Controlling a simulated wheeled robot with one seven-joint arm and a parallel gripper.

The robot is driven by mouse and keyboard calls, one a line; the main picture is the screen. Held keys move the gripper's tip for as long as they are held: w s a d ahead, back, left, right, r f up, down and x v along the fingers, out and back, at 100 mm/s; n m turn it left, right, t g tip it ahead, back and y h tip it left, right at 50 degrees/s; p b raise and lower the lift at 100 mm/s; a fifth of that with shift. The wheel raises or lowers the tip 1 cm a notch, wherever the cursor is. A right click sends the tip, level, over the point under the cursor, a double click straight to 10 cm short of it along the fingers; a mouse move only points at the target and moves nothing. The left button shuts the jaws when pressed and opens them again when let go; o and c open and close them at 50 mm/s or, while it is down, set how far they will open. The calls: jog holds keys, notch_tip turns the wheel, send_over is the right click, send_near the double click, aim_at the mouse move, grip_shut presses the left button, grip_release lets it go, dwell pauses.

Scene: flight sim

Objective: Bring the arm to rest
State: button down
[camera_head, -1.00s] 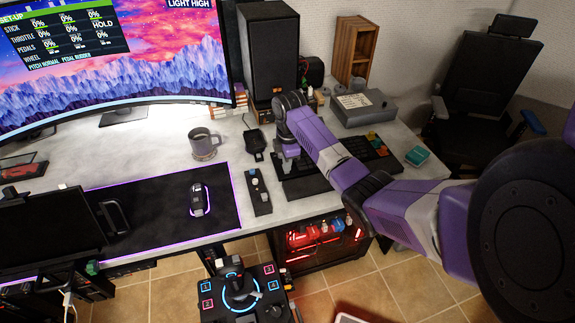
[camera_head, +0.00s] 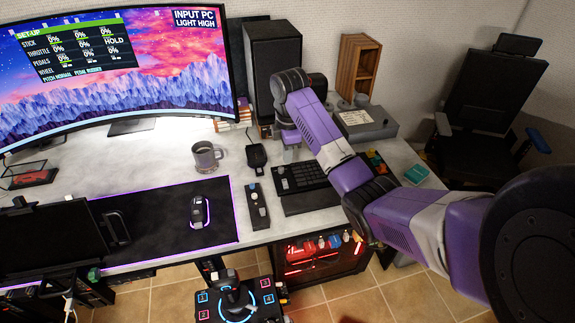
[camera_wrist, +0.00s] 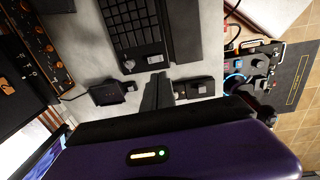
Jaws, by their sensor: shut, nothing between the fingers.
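My purple and grey arm reaches in from the right in the head view, bent at its joints. My gripper (camera_head: 290,153) hangs at its end, pointing down above the desk (camera_head: 180,150), near the black keypad. It is empty, its fingers together. In the wrist view the dark fingers (camera_wrist: 158,92) show as a narrow closed pair, apart from the keypad (camera_wrist: 130,22) and the small control boxes beside it. The exact height above the desk is hard to tell.
A black speaker (camera_head: 272,62) and a wooden shelf box (camera_head: 356,66) stand behind the arm. A grey mug (camera_head: 206,157) and a mouse on a black mat (camera_head: 150,224) lie left. A joystick base (camera_head: 238,301) is in front; an office chair (camera_head: 490,110) stands right.

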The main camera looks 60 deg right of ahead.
jog(key=shift+r, duration=0.5)
dwell(0.3)
